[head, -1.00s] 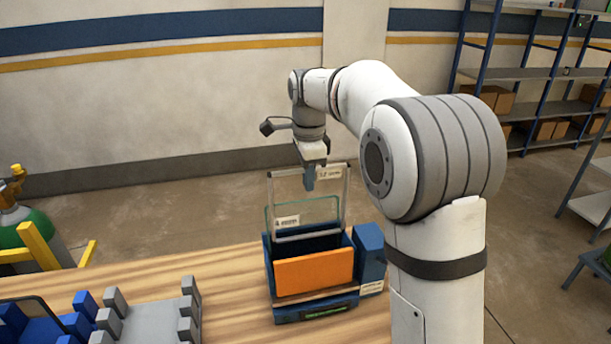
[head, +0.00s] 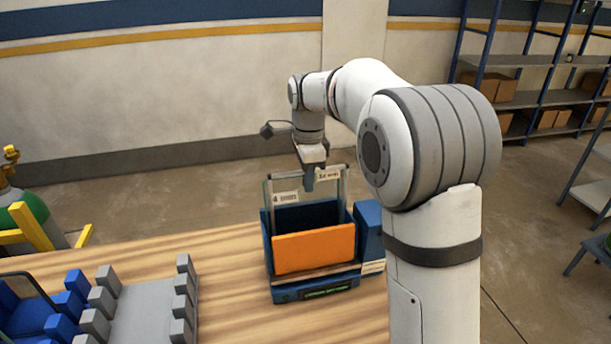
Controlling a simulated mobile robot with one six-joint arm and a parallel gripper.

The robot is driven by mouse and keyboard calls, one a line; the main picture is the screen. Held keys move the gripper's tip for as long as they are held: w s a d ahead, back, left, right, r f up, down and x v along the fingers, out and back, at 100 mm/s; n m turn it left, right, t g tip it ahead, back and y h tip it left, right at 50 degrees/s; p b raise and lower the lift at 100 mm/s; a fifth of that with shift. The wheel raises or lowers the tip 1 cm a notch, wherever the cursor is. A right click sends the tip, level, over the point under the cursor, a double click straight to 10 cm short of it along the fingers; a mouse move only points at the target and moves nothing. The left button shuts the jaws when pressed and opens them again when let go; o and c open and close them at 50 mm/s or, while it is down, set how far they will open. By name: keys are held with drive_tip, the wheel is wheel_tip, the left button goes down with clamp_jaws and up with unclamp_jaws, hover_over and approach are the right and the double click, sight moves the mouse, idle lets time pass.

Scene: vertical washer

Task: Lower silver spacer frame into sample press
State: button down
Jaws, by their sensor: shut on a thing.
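The silver spacer frame (head: 345,189) stands upright in the head view, held from above by my gripper (head: 309,186), which is shut on its top bar. The frame's lower part is hidden behind the rim and orange front panel of the sample press (head: 276,291), a dark blue box. The exact depth of the frame in the press is hidden.
A grey rack (head: 146,312) with upright posts and blue blocks stands at left on the wooden table (head: 225,270). A blue block (head: 369,232) adjoins the press at right, close to my arm. Shelving (head: 530,100) stands far behind at right.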

drive_tip(key=shift+f+b, duration=1.2)
drive_tip(key=shift+f, duration=1.05)
drive_tip(key=c, duration=1.4)
unclamp_jaws()
drive_tip(key=shift+r, duration=0.1)
wheel_tip(320, 180, up, 8)
drive_tip(key=p, duration=0.6)
drive_tip(key=shift+p, duration=0.35)
